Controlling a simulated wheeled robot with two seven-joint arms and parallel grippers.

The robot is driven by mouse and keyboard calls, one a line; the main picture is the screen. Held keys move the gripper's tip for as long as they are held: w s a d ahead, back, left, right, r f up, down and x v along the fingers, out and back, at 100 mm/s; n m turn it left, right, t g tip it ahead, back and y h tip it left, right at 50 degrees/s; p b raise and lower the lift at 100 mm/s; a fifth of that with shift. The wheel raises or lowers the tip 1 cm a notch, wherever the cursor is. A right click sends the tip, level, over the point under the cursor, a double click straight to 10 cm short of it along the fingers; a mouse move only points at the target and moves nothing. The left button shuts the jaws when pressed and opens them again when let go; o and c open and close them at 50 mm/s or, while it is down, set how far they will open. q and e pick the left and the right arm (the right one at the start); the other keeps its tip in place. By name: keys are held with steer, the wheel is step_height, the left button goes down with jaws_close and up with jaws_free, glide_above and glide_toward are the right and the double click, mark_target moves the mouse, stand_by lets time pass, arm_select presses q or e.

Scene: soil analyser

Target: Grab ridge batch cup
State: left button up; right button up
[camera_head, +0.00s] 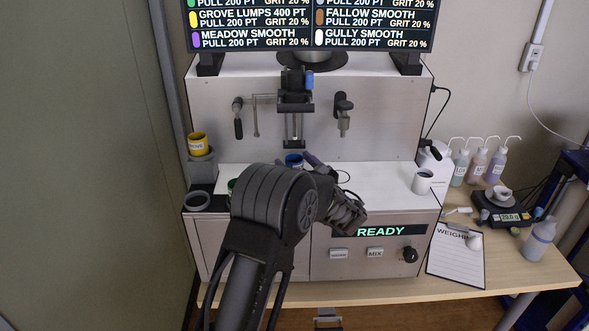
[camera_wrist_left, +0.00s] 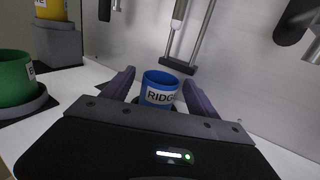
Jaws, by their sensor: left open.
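The ridge batch cup is a blue cup (camera_wrist_left: 160,88) with a white label reading "RIDG" in the left wrist view. It stands upright on the analyser's white deck. In the head view a small part of the blue cup (camera_head: 294,160) shows behind my left arm. My left gripper (camera_wrist_left: 158,80) is open, with its two purple fingers pointing toward the cup, one to each side of it in the picture. I cannot tell whether the fingertips reach around the cup. No contact is visible. My right gripper is not in view.
A green cup (camera_wrist_left: 14,78) sits on a dark base to the left, and a yellow cup (camera_head: 197,143) stands in a grey holder. The analyser's metal rods (camera_wrist_left: 200,40) rise behind the blue cup. A white cup (camera_head: 422,182) stands at the deck's right end.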

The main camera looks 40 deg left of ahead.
arm_select(q)
jaws_close()
stand_by(0.8)
